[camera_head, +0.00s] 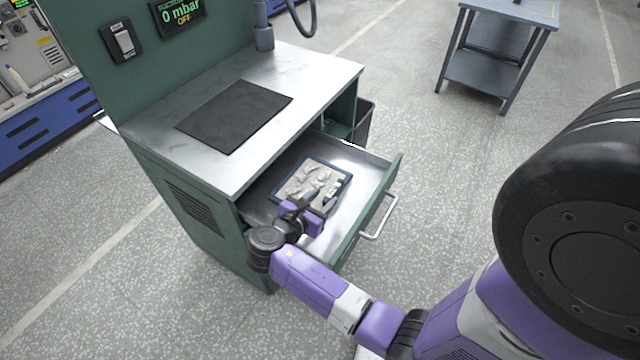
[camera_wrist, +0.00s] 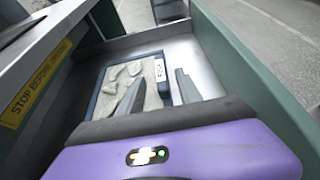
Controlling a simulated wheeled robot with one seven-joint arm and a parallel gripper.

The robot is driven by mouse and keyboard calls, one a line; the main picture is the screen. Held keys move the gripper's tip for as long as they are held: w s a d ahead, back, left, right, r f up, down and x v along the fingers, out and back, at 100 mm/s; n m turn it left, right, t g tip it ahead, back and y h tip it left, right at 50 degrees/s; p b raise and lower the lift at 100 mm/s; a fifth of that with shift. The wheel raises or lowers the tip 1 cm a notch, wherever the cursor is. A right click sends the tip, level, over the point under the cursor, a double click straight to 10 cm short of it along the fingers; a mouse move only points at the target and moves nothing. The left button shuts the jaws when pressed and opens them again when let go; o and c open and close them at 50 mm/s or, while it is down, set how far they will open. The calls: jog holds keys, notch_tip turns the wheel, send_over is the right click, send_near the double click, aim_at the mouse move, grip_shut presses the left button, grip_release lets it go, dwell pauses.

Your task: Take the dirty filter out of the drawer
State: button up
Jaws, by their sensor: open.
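The dirty filter (camera_head: 300,176) lies flat in the open drawer (camera_head: 362,172). It has a dark blue frame and a grey-beige face with pale lumps of debris on it. In the wrist view the filter (camera_wrist: 118,72) shows a dark tab (camera_wrist: 161,72) with white lettering at its right side. My gripper (camera_head: 323,197) is over the near right part of the filter, inside the drawer space. In the wrist view my gripper (camera_wrist: 158,88) has its two dark fingers apart, one over the filter face and one right of the tab. Whether the fingers touch anything cannot be told.
The drawer's green front with its metal handle (camera_head: 379,217) is at the right. The steel worktop (camera_head: 300,90) with a black mat (camera_head: 235,115) overhangs the drawer's left side. A dark bin (camera_head: 364,122) stands behind the drawer. A yellow warning label (camera_wrist: 35,85) is at left in the wrist view.

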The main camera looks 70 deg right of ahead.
aim_at(334, 188)
jog(key=x, duration=0.3)
jog(key=shift+s+d, duration=0.15)
jog(key=shift+x, duration=2.75)
jog(key=shift+r, duration=0.15)
grip_shut()
